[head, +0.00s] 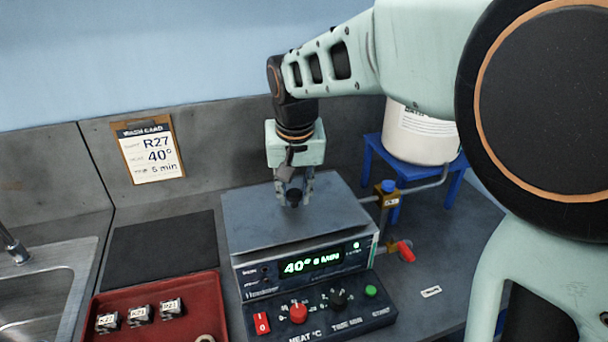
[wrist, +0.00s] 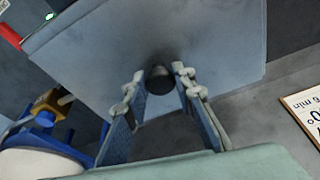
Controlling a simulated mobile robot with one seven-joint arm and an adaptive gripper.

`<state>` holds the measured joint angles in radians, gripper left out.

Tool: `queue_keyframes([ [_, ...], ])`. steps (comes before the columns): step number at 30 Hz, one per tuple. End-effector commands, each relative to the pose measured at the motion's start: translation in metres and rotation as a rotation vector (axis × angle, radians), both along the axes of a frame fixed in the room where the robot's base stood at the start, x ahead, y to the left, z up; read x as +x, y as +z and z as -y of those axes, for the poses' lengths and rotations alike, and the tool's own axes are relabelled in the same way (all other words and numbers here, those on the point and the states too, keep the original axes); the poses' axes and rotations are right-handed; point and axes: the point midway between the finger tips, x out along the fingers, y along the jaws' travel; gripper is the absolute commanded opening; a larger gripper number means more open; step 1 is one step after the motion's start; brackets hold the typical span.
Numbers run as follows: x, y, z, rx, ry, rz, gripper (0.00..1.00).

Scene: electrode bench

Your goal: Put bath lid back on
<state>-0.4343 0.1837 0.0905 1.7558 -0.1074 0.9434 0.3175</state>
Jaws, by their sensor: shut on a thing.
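The bath (head: 308,265) stands on the bench with a lit display reading 40° and a time in minutes. Its grey flat lid (head: 245,220) lies over the top, and in the head view it appears seated or nearly so; I cannot tell whether a small gap is left. My gripper (head: 293,195) points down over the middle of the lid, shut on its dark knob. In the wrist view the fingers (wrist: 162,88) stand either side of the round black knob (wrist: 160,75), with the lid (wrist: 215,45) spread below them.
A red tray (head: 150,285) with several small labelled blocks is at front left, next to a dark mat (head: 165,250) and a sink (head: 45,290). A white container (head: 420,135) on a blue stand, with a pipe and red-handled valve (head: 405,250), is at right. A wash card (head: 150,150) hangs behind.

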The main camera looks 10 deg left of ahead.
Motion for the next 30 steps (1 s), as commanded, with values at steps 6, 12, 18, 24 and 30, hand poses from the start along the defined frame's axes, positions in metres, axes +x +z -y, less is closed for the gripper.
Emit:
queue_keyframes([
  [6, 0.001, -0.001, 0.000, 0.002, 0.000, 0.003, 0.00],
  [12, 0.001, -0.003, 0.000, 0.002, 0.000, 0.003, 0.00],
  [18, 0.001, -0.006, 0.000, 0.001, 0.000, 0.002, 0.00],
  [24, 0.000, -0.008, 0.000, 0.001, 0.000, 0.002, 0.00],
  [30, 0.001, -0.010, 0.000, 0.001, 0.000, 0.002, 0.00],
])
